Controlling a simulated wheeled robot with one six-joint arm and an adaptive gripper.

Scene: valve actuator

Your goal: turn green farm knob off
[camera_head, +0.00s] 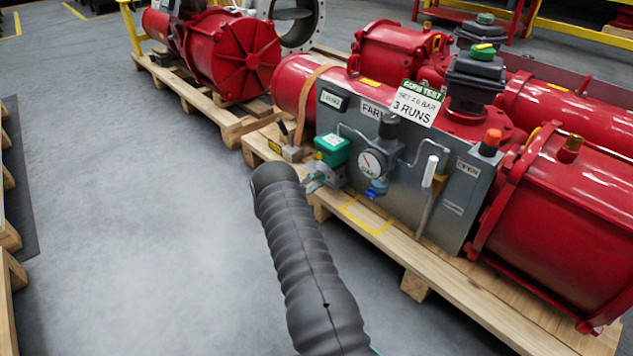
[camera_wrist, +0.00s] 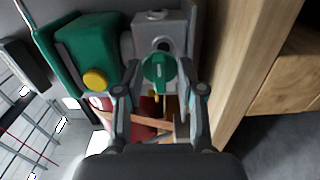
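The green knob (camera_wrist: 158,72) sits on a grey metal block (camera_wrist: 160,35) in the wrist view, its raised grip bar facing me. My gripper (camera_wrist: 160,65) has one finger on each side of the knob, with small gaps showing between fingers and knob. It is open and holds nothing. In the head view, my gripper (camera_head: 322,177) is at the lower left of the grey panel (camera_head: 433,200), just below a green box (camera_head: 332,148). The knob cannot be made out clearly there. Whether the fingertips touch the block is unclear.
The green box with a yellow button (camera_wrist: 95,79) stands close left of the knob in the wrist view. A wooden pallet beam (camera_wrist: 252,60) runs close on the right. A pressure gauge (camera_head: 371,163) and pipes are nearby. Open floor (camera_head: 150,200) lies left.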

